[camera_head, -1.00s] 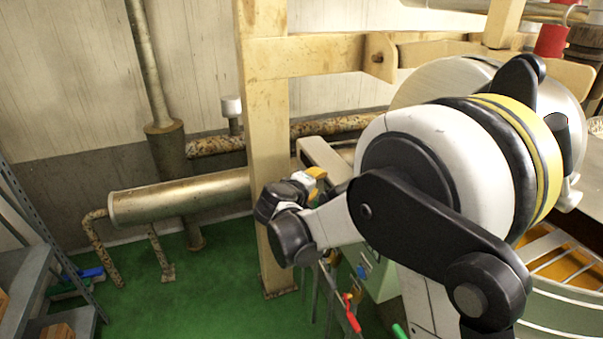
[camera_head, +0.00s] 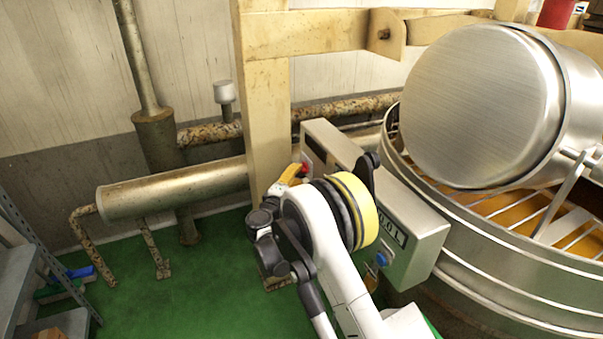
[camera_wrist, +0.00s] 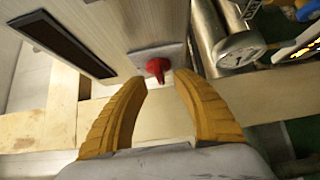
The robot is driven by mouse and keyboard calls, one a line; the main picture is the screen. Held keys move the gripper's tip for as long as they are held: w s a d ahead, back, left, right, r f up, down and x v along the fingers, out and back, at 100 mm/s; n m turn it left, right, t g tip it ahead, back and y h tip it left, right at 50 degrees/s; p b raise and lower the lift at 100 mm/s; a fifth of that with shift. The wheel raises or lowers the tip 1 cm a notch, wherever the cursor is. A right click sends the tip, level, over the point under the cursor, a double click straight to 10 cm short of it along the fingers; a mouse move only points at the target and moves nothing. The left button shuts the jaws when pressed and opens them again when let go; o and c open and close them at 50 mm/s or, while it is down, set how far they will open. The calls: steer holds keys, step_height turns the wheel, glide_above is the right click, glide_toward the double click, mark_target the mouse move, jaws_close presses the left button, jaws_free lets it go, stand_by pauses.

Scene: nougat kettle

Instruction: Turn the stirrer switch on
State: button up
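The red stirrer switch (camera_wrist: 158,68) sits on a small square plate on the pale control box, in the wrist view. It is just ahead of and between the tips of my gripper's (camera_wrist: 159,79) two yellow fingers, which are apart and hold nothing. I cannot tell whether a finger touches the switch. In the head view, my gripper (camera_head: 291,173) is at the left end of the control box (camera_head: 413,221), with a bit of the red switch (camera_head: 304,168) showing beside the yellow finger. My wrist hides part of the box front.
A large metal kettle (camera_head: 470,252) with a grate and a tilted steel drum (camera_head: 480,105) stands right of the box. A wooden post (camera_head: 264,95) rises close behind my gripper. A horizontal metal cylinder (camera_head: 175,196) is at left.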

steer(key=b+x, duration=0.1)
steer(key=x, duration=0.3)
steer(key=shift+w, duration=0.1)
jaws_close()
